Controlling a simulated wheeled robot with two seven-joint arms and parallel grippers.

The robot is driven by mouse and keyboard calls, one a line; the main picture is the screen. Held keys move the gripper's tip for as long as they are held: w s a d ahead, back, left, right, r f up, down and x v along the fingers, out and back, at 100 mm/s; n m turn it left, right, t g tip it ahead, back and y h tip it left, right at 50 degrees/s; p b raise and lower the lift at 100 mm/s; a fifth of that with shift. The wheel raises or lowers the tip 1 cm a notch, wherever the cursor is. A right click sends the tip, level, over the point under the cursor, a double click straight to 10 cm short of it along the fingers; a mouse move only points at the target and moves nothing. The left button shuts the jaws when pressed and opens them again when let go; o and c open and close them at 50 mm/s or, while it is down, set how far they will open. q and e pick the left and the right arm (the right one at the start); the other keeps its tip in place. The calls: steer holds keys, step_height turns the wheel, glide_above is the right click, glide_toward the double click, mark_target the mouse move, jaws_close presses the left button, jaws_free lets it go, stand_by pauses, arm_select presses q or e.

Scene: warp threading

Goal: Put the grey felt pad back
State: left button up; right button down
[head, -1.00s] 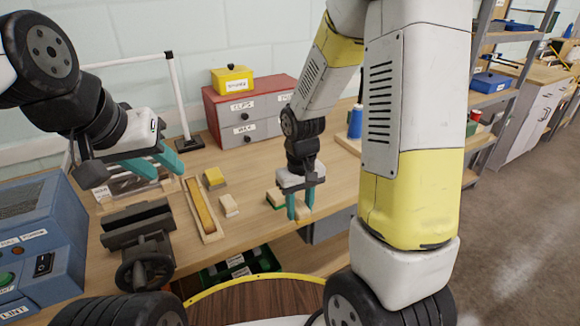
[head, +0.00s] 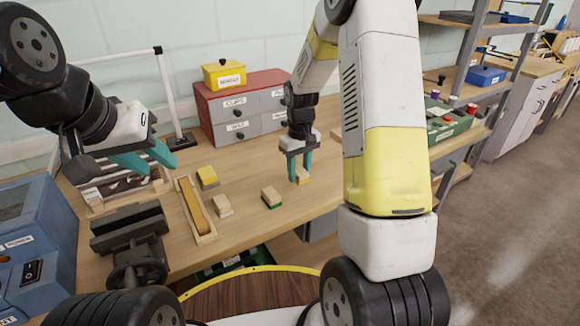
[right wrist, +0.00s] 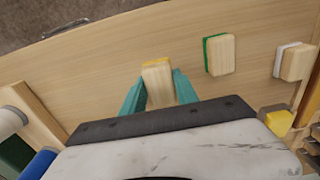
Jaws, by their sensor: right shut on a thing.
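My right gripper (head: 299,178) is shut on a small wooden block with a yellow layer (head: 303,176). In the right wrist view this yellow-edged block (right wrist: 158,82) sits between the teal fingers. Whether it touches the table cannot be told. A wooden block with a pale, whitish-grey layer (head: 222,206) lies on the table left of the gripper; it also shows in the right wrist view (right wrist: 293,61). A wooden block with a green layer (head: 271,198) lies between them. My left gripper (head: 143,160) hangs empty over the table's left side, its teal fingers apart.
A wooden tray (head: 208,237) holds a long yellow-brown bar. A yellow block (head: 207,177) lies beside it. A dark vise (head: 130,232) stands at the left. Red-topped drawers (head: 243,108) with a yellow box (head: 224,75) stand behind. Bare tabletop lies around the right gripper.

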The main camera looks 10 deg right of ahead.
steer(key=shift+w+d+f, duration=0.15)
steer(key=shift+w+f, duration=0.05)
steer(key=shift+w, duration=0.15)
steer(key=shift+f, duration=1.6)
steer(key=shift+f, duration=0.15)
steer(key=c, duration=0.9)
jaws_free()
step_height(320, 180, up, 12)
steer(key=shift+s+r, duration=0.1)
steer(key=shift+r, duration=0.15)
step_height(320, 180, up, 7)
steer(key=t, duration=0.1)
glide_above(299, 180)
steer(key=s+r+m+t, duration=0.1)
steer(key=s+r, duration=0.2)
steer(key=s, duration=0.3)
steer(key=s+a+r+m+t+y, duration=0.1)
steer(key=s+r+t, duration=0.1)
steer(key=s, duration=0.5)
steer(key=s+r+m+t+y, duration=0.1)
steer(key=s+r+t, duration=0.1)
steer(key=s, duration=0.5)
steer(key=shift+s+a+r, duration=0.1)
steer(key=shift+a+r, duration=0.05)
steer(key=shift+r, duration=0.65)
